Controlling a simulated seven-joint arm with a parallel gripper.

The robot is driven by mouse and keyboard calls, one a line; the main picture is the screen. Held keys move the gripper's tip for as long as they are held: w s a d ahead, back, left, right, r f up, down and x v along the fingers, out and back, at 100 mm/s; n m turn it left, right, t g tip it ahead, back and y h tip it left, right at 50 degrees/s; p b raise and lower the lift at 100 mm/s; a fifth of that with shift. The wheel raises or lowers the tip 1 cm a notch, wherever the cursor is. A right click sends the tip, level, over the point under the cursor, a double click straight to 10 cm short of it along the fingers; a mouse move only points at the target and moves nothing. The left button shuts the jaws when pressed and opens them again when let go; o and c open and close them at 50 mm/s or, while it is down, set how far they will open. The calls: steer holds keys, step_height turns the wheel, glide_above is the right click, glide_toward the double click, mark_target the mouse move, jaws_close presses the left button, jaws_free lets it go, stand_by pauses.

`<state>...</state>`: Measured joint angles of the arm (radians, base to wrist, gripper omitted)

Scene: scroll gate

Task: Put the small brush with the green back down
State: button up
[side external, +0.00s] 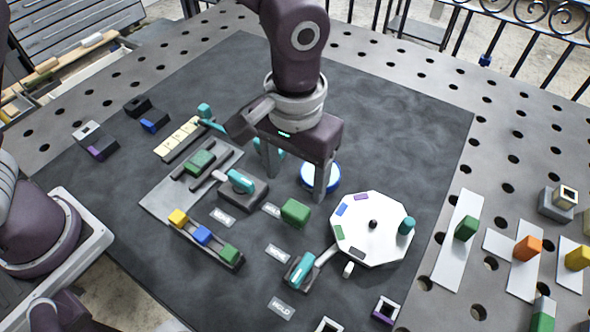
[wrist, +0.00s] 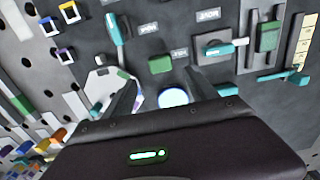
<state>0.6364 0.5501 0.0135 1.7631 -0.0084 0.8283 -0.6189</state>
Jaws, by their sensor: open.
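My gripper (side external: 295,188) is open, with its fingers pointing down and apart and nothing visible held between them. A small green-topped block (side external: 295,212), which may be the green-backed brush, lies on the dark mat just in front of the fingertips, apart from them. It also shows in the wrist view (wrist: 160,64), just beyond my open fingertips (wrist: 161,82). Its bristles cannot be seen. Another green-topped piece (side external: 200,161) sits in a slotted grey tray to the left. A white round dish with a blue rim (side external: 333,180) is partly hidden behind my right finger.
A white many-sided turntable (side external: 378,248) stands at the right with a teal peg (side external: 406,227). Teal-handled devices (side external: 241,181) (side external: 300,271) stand left and front. A rail (side external: 212,242) holds yellow, blue and green blocks. Mat at the back is clear.

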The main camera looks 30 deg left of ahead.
steer(key=shift+r, duration=0.55)
steer(key=s+a+r+t+h, duration=0.1)
steer(key=s+a+r+t, duration=0.25)
steer(key=a+r, duration=1)
steer(key=s+a+t+y, duration=0.1)
steer(key=s+a+t, duration=0.1)
steer(key=s+a, duration=0.7)
steer(key=shift+s, duration=1.15)
steer(key=shift+r, duration=0.1)
steer(key=shift+c, duration=1.2)
